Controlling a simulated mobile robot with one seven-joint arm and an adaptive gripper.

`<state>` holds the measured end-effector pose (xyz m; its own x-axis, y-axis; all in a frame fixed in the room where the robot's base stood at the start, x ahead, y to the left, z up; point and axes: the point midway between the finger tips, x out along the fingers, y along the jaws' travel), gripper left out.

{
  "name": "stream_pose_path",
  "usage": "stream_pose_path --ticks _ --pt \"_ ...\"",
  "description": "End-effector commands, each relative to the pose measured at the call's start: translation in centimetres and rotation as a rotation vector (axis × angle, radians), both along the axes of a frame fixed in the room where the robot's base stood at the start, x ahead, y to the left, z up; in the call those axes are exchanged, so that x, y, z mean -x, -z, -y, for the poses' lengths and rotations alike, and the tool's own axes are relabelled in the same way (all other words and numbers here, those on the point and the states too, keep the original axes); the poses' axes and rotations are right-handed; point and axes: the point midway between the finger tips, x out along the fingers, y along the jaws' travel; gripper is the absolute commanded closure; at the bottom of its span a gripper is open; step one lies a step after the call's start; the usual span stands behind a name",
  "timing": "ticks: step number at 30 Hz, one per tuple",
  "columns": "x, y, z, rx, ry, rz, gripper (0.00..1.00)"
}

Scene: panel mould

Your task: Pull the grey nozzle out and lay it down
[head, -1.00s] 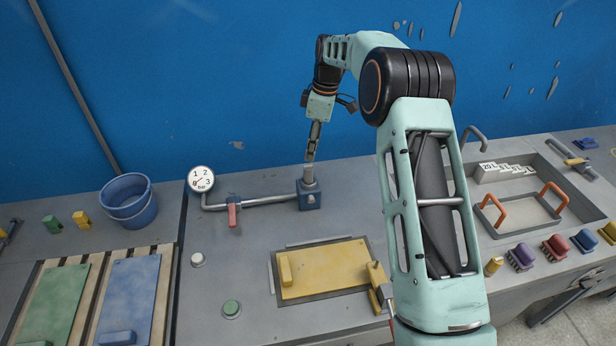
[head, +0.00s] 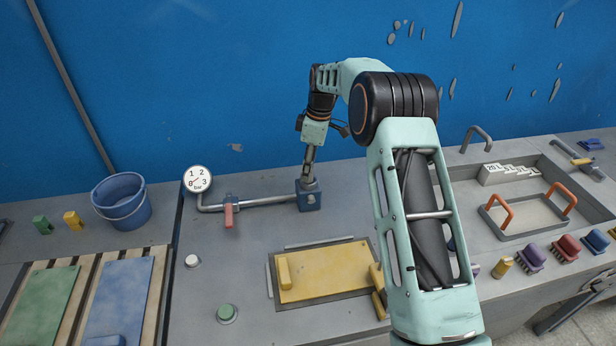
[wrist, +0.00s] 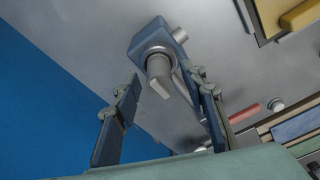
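The grey nozzle (wrist: 160,74) stands in a blue block (wrist: 147,42) on the bench, its tip towards the wrist camera. In the head view the blue block (head: 309,201) sits at the right end of a grey pipe, with the lower part of the nozzle (head: 309,184) just above it. My gripper (wrist: 166,88) is open, with one dark finger on each side of the nozzle's tip and a gap to both. In the head view my gripper (head: 309,172) points down over the nozzle, and I cannot tell there whether they touch.
A pressure gauge (head: 198,180) and a red lever (head: 229,216) are on the pipe's left part. A yellow panel (head: 325,271) lies in front of the block. A blue bucket (head: 122,203) stands at the left. The blue wall (head: 220,80) is close behind.

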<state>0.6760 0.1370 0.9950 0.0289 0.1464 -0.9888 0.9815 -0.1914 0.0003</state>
Motion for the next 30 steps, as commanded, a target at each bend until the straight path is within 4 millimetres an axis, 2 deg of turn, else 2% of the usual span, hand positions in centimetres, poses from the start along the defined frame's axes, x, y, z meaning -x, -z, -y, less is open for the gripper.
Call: stream_pose_path --ticks 1,10,19,30 --pt "0.0 0.0 0.0 0.0 0.0 0.0 0.68" --pt "0.0 0.0 0.0 0.0 0.0 0.0 1.0" --pt "0.0 -0.3 0.0 -0.001 0.0 0.001 1.0" --pt "0.0 -2.2 0.0 -0.001 0.0 0.0 1.0"
